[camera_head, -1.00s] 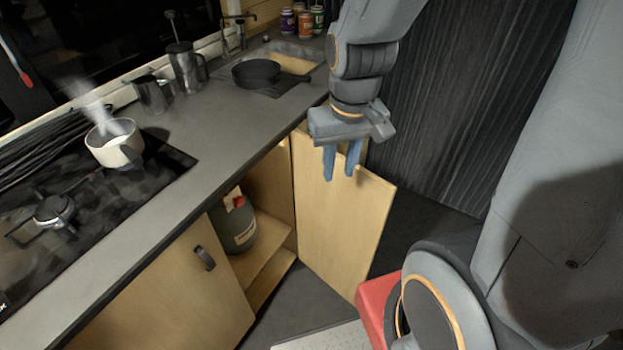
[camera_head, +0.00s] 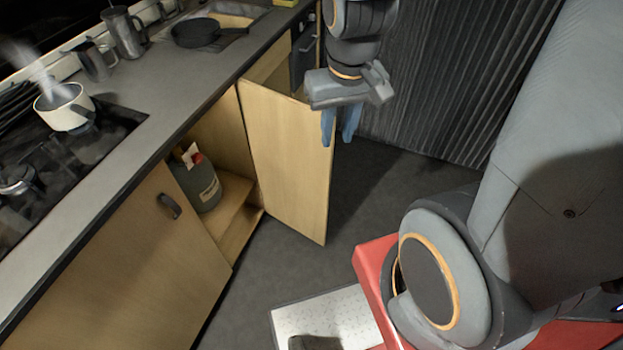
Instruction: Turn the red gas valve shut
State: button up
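The red gas valve (camera_head: 189,154) sits on top of a grey-green gas bottle (camera_head: 205,184) with a pale label. The bottle stands on a shelf inside the open cupboard under the counter, left of centre. The valve looks small, and its handle position cannot be made out. My gripper (camera_head: 340,140) points down with its two blue fingers apart and nothing between them. It is beyond the outer edge of the open cupboard door (camera_head: 285,155), to the right of the bottle and well apart from it.
The open door stands between my gripper and the bottle. A closed wooden door (camera_head: 120,260) with a dark handle is at left. On the counter are a steaming white pot (camera_head: 62,108) on the hob and a black pan (camera_head: 196,33). Dark floor is clear at centre right.

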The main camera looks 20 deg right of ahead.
aim_at(197, 158)
jog(key=z, duration=1.55)
jog(key=i, duration=2.75)
jog(key=u, duration=4.25)
jog(key=i, duration=0.5)
